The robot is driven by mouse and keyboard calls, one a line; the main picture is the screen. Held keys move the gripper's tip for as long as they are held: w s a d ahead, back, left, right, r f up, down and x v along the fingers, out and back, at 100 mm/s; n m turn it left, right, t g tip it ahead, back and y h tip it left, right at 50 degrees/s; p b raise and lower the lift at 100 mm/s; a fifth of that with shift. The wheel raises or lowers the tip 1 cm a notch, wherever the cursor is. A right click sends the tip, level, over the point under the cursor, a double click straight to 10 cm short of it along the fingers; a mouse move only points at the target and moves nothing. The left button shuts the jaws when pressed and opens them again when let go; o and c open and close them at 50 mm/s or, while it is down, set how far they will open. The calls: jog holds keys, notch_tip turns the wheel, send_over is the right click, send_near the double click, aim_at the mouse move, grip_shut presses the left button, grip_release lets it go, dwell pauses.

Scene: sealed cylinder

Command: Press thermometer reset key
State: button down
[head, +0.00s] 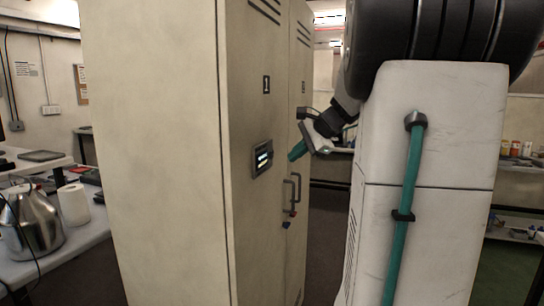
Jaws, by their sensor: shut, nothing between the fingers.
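A small dark panel with a lit display (262,157), which looks like the thermometer, is set on the door of a tall beige cabinet (160,140). No reset key can be made out on it at this size. My gripper (292,156) is shut and empty, with teal fingertips pointing left toward the cabinet front. The tips appear just right of the panel at about its height; whether they touch the cabinet door cannot be told. My arm comes in from the upper right.
Dark door handles (292,192) stick out below the gripper. A bench at left holds a metal kettle (32,225) and a white paper roll (73,205). Shelves with small bottles (515,148) stand at the far right. Dark floor shows between cabinet and arm.

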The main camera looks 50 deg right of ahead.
jog(key=shift+w+a, duration=0.3)
jog(key=shift+w, duration=0.4)
jog(key=shift+w+a, duration=0.25)
jog(key=shift+w, duration=0.4)
dwell(1.1)
jog(key=shift+w+a, duration=0.2)
jog(key=shift+w, duration=0.25)
jog(key=shift+w+a, duration=0.1)
jog(key=shift+w, duration=0.2)
dwell(0.5)
jog(key=shift+s+d, duration=0.3)
jog(key=shift+s, duration=0.4)
jog(key=shift+s+d, duration=0.3)
jog(key=shift+s, duration=0.5)
jog(key=shift+s+d, duration=0.35)
jog(key=shift+s, duration=0.4)
jog(key=shift+s+d, duration=0.3)
jog(key=shift+s, duration=0.5)
